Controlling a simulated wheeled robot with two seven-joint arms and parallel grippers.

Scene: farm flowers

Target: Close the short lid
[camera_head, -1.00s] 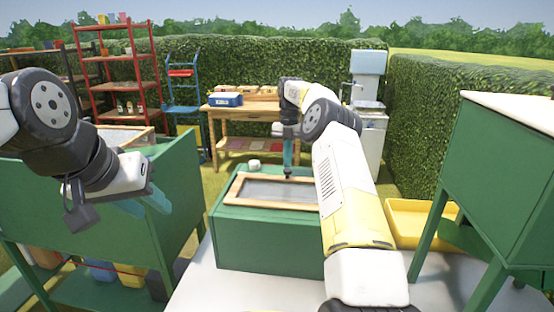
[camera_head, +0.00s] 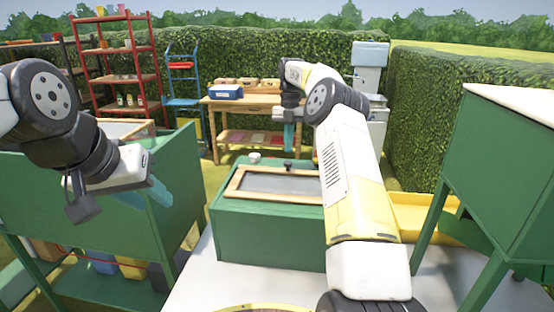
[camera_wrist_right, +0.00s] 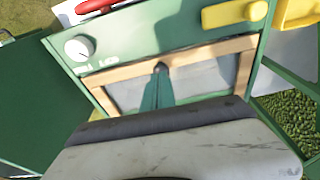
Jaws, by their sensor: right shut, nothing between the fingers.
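A green planter (camera_head: 172,185) with another wood-framed panel stands left. A green cabinet (camera_head: 500,175) stands right, with a yellow tray (camera_head: 412,212) between it and the box. A white round object (camera_head: 255,157) sits at the box's back edge. The white surface in front is partly clear.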

